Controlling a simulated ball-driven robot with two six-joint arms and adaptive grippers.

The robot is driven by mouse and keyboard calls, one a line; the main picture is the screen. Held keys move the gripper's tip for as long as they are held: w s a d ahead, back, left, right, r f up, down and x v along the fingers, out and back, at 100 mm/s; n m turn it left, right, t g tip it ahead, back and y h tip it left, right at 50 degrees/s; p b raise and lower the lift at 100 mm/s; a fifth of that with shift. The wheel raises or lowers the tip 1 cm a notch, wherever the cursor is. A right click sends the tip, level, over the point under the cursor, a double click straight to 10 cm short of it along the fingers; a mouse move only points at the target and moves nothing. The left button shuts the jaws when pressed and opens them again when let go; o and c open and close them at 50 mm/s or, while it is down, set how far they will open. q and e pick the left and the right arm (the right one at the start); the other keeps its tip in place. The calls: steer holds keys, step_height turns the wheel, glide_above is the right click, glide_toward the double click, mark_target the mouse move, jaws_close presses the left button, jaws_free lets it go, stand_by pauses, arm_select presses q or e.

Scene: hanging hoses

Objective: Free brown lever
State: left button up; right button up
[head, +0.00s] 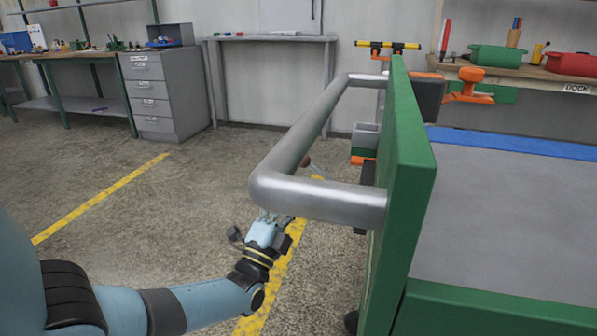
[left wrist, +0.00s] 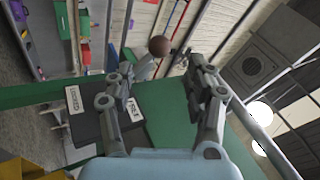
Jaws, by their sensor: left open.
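The brown lever's round knob (head: 306,161) shows in the head view just inside the cart's grey handle bar. In the left wrist view the brown knob (left wrist: 159,46) sits on a pale shaft beyond my fingertips. My left gripper (head: 268,223) is below the handle bar, which hides part of its fingers. In the left wrist view the open left gripper (left wrist: 163,78) has a finger on each side of the line to the knob, with nothing held. A dark box with two white labels (left wrist: 134,110) is below the lever; the lever's setting cannot be told. My right gripper is out of view.
The grey handle bar (head: 318,198) juts from the green cart panel (head: 405,165), above my left gripper. Open floor (head: 170,215) lies left of the cart. A grey drawer cabinet (head: 162,95) and benches stand along the back wall.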

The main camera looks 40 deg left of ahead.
arm_select(q)
steer(key=shift+v, duration=1.85)
steer(key=s+d+f+n+g+h+p, duration=0.1)
steer(key=s+d+f+g+h, duration=0.2)
steer(key=s+f, duration=0.55)
steer(key=s+d+f+n+g+h+p, duration=0.1)
steer(key=s+d+f+g+p, duration=0.15)
steer(key=s+f+g, duration=0.6)
steer(key=s+d+f+n+g+h, duration=0.1)
steer(key=s+d+f+n+h, duration=0.15)
steer(key=s+f, duration=0.6)
steer(key=s+d+f+n+g, duration=0.1)
steer(key=s+f+n+g, duration=0.2)
steer(key=s, duration=0.6)
steer(key=s+d+f+n+g, duration=0.2)
steer(key=s+f+n+g, duration=0.2)
steer(key=s+f+g, duration=0.3)
steer(key=s, duration=0.3)
steer(key=shift+s+d+f+p, duration=0.15)
steer(key=shift+d+f+p, duration=0.05)
steer(key=shift+f+p, duration=0.15)
